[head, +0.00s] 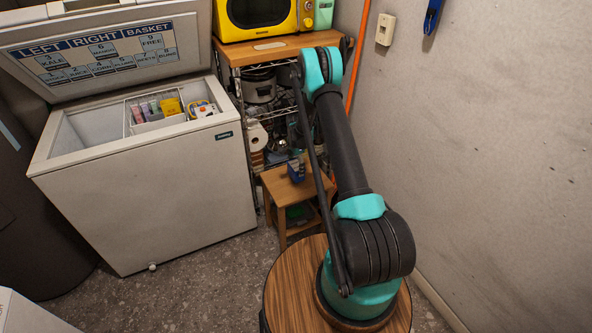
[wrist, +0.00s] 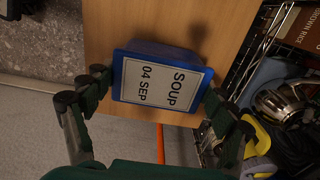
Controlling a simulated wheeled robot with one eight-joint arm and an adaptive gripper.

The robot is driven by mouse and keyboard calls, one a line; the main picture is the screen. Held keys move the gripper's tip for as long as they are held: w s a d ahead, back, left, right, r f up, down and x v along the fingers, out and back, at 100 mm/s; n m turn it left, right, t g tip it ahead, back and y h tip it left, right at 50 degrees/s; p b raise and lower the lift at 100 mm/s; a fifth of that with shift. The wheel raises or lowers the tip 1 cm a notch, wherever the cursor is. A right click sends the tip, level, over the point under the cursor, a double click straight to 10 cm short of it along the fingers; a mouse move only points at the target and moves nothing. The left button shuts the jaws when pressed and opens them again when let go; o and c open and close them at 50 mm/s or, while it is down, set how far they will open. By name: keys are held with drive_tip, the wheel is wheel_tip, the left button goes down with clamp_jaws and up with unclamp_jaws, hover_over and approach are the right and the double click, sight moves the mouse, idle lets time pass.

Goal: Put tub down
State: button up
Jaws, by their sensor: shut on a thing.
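The tub (wrist: 165,82) is blue with a white label reading "SOUP 04 SEP". My gripper (wrist: 160,92) has its dark green fingers closed on two opposite sides of it. Beneath the tub is a bare wooden top (wrist: 105,25). In the head view the small blue tub (head: 296,173) shows at the top of the wooden stool (head: 273,184), partly behind my arm. I cannot tell whether its base touches the wood. My gripper is mostly hidden by my arm there.
An open chest freezer (head: 150,200) with a wire basket of packages stands at left, its labelled lid (head: 100,55) raised. A wire rack (head: 240,100) with a yellow microwave (head: 258,15) stands behind the stool. A grey wall (head: 490,150) bounds the right.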

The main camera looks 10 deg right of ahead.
drive_tip(key=shift+f, duration=0.9)
drive_tip(key=o, duration=1.3)
drive_tip(key=shift+f, duration=0.15)
